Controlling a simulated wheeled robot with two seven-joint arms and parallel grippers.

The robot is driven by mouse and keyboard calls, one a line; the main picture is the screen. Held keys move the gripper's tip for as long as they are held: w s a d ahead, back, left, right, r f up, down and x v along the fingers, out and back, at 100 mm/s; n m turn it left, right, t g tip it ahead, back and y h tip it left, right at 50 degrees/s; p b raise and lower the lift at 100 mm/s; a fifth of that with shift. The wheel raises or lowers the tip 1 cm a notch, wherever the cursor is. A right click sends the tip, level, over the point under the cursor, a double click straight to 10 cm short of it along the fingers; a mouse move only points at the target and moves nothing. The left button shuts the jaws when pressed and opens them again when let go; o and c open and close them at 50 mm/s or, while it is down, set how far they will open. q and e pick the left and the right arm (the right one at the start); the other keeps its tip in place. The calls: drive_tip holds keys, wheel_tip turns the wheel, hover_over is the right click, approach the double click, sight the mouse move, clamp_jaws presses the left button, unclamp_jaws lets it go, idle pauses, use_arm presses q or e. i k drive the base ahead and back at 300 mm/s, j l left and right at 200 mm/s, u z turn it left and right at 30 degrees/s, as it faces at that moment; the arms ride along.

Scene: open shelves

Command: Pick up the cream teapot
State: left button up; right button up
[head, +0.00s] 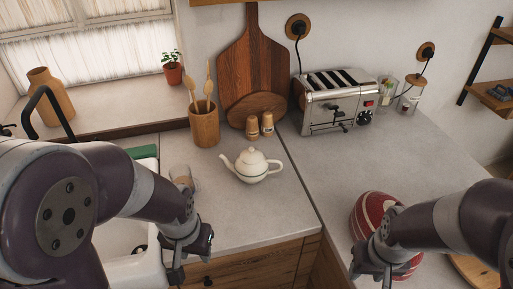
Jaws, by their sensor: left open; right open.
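The cream teapot (251,166) stands upright on the grey counter in the middle of the head view. Its spout points left and its handle is on the right. My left gripper (190,277) is open and empty, in front of the counter edge, below and left of the teapot and apart from it. My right gripper (371,279) is open at the lower right, in front of a red striped round object (372,207) that it partly hides. It is well away from the teapot.
A glass (181,176) stands left of the teapot, beside the sink (130,236). Behind are a utensil holder (204,124), two wooden shakers (259,125), cutting boards (254,62) and a toaster (336,101). The counter right of the teapot is clear.

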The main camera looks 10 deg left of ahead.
sight(251, 174)
drive_tip(key=u, duration=1.95)
drive_tip(key=z, duration=1.6)
drive_tip(key=i+l+u, duration=0.35)
drive_tip(key=j, duration=0.1)
